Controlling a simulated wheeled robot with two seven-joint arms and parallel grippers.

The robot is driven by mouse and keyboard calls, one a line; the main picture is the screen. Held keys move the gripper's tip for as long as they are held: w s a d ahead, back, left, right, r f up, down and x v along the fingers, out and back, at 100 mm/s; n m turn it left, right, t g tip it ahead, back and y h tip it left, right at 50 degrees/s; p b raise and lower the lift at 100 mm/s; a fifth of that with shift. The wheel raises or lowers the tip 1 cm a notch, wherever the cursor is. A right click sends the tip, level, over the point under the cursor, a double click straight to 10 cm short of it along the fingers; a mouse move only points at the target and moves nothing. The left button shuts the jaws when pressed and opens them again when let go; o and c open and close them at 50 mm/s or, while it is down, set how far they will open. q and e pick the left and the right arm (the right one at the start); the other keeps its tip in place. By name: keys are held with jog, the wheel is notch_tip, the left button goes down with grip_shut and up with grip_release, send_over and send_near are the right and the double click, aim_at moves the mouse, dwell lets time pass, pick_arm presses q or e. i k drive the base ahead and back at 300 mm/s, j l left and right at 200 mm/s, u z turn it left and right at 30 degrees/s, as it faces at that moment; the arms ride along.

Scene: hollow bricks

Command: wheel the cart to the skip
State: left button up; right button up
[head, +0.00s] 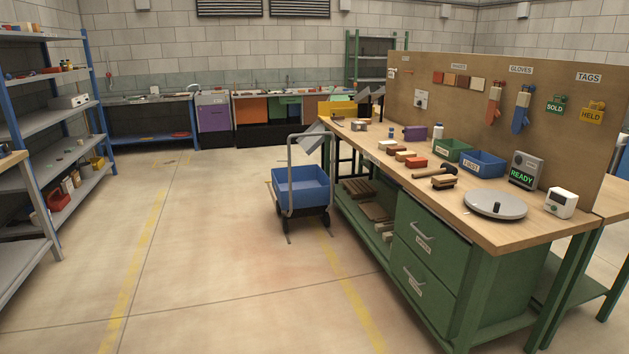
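The cart (300,187) is a blue open tub on dark wheels with a tall grey push handle (290,174) on its near left side. It stands upright on the floor in the middle of the head view, close to the left side of the workbench. Its inside looks empty from here, though the far inner bottom is hard to see. I cannot pick out a skip with certainty. An orange box front (251,110) and a purple one (213,115) stand by the back wall. Neither of my grippers shows in the head view.
A workbench (432,176) with green drawers fills the right side, its top holding bins, bricks and a round grey turntable. Grey shelves (45,120) on blue posts line the left. The floor aisle (190,230) between yellow lines is clear. Counters (150,115) run along the back.

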aim_at(300, 191)
jog(key=i+u, duration=0.2)
jog(key=i, duration=1.85)
jog(key=i+z, duration=0.1)
jog(key=i, duration=0.95)
jog(key=i+j+z, duration=0.1)
jog(key=i, duration=0.9)
jog(key=j, duration=0.1)
